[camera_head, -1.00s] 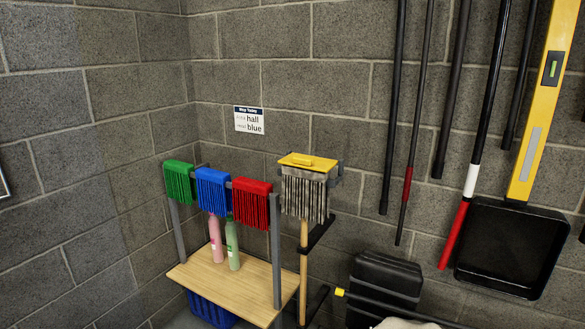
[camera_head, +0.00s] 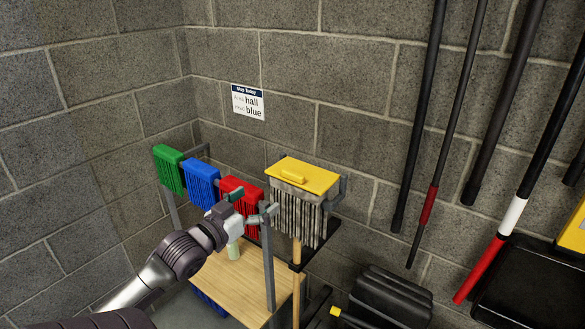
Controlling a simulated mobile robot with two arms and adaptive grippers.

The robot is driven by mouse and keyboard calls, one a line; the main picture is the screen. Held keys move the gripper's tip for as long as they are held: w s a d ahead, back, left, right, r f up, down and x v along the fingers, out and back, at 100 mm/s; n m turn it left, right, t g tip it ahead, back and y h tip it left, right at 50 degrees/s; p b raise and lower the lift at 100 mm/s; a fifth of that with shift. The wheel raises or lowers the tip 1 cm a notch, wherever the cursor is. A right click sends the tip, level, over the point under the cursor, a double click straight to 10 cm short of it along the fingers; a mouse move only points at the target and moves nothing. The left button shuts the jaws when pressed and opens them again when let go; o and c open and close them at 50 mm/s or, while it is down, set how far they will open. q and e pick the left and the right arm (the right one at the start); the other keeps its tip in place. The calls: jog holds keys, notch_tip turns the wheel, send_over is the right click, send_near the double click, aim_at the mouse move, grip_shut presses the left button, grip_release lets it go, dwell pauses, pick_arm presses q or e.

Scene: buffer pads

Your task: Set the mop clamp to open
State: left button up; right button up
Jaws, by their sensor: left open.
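The mop clamp is the yellow plate (camera_head: 303,175) with a raised yellow tab (camera_head: 293,177) on top. It sits flat over a grey string mop head (camera_head: 294,209) on a wooden handle (camera_head: 296,255), held by a wall bracket. My left gripper (camera_head: 256,205) is open and empty, in front of the red mop head (camera_head: 240,189), left of and below the yellow clamp. It hides part of the red head. I cannot tell whether it touches the mop strings. My right gripper is not in view.
Blue (camera_head: 202,182) and green (camera_head: 169,169) mop heads hang on a rail above a wooden shelf (camera_head: 235,285). A sign (camera_head: 248,102) on the wall reads "hall" and "blue". A black case (camera_head: 390,300) and several poles stand at the right.

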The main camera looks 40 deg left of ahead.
aim_at(293, 172)
pick_arm(q)
jog(key=w+p, duration=0.1)
jog(key=w, duration=0.3)
jog(key=w+p, duration=0.1)
jog(key=w, duration=0.3)
jog(key=w+a+p, duration=0.1)
jog(key=w, duration=0.3)
jog(key=shift+w+a+r, duration=0.1)
jog(key=shift+w+r, duration=0.15)
jog(key=shift+r, duration=0.1)
jog(key=shift+w+f, duration=0.1)
jog(key=shift+w, duration=0.55)
jog(key=c, duration=1.7)
